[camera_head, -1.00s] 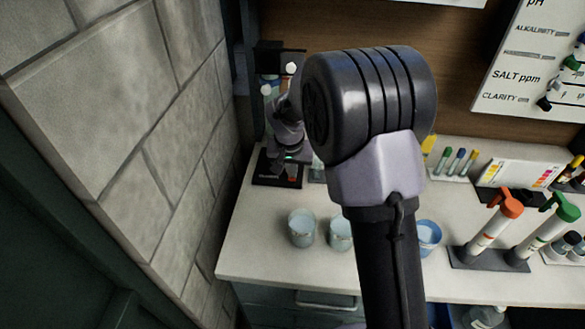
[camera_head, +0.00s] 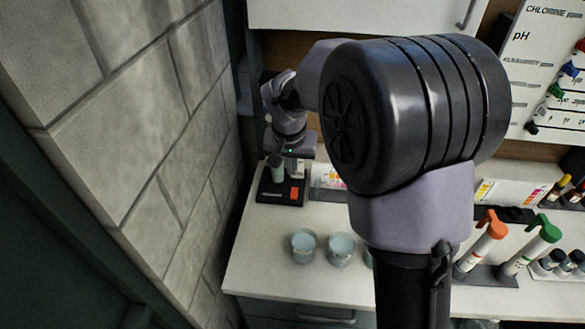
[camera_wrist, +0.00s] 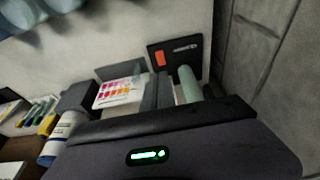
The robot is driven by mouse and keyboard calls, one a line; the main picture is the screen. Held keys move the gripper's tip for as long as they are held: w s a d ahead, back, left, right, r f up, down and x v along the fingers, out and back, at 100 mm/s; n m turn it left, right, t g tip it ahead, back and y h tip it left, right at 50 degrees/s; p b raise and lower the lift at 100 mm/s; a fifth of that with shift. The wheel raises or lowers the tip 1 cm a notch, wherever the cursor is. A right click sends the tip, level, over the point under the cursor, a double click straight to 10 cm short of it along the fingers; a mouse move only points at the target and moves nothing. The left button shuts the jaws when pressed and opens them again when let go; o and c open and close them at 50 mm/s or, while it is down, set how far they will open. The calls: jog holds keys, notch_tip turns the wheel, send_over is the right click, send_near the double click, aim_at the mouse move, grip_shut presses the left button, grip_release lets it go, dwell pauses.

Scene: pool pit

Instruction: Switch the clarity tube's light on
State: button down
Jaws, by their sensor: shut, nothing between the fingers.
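The clarity tube is a pale green upright tube (camera_head: 278,173) on a black base (camera_head: 268,196) at the back left of the counter. An orange-red patch, seemingly the switch (camera_head: 297,193), is on the right part of the base. In the wrist view the tube (camera_wrist: 188,85), base (camera_wrist: 192,52) and orange-red patch (camera_wrist: 160,58) show ahead of my gripper. My gripper (camera_head: 274,161) is shut and empty, pointing down close above the base. Its grey fingers (camera_wrist: 158,88) appear just left of the tube in the wrist view; contact cannot be told. The tube's top is partly hidden by my gripper.
A stone wall (camera_head: 150,120) stands close on the left. Cups of pale liquid (camera_head: 303,245) are at the counter's front. A colour chart (camera_wrist: 118,92) is beside the base. Orange-topped (camera_head: 482,245) and green-topped tubes (camera_head: 530,245) stand right. A white cabinet (camera_head: 350,15) hangs above.

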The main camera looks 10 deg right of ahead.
aim_at(294, 189)
jog(key=shift+t, duration=0.4)
jog(key=b+x, duration=0.1)
jog(key=x, duration=0.3)
jog(key=b+x, duration=0.1)
jog(key=x, duration=0.4)
jog(key=b+x, duration=0.1)
jog(key=x, duration=0.4)
jog(key=shift+w+d+r, duration=0.1)
jog(key=shift+w+d, duration=0.15)
jog(key=shift+w, duration=0.15)
jog(key=shift+r, duration=0.1)
jog(key=shift+d+r+g+p, duration=0.15)
jog(key=shift+g+p, duration=0.15)
jog(key=shift+p, duration=0.85)
jog(key=shift+w+f+b, duration=0.1)
jog(key=shift+f+b, duration=0.3)
jog(key=shift+b, duration=0.15)
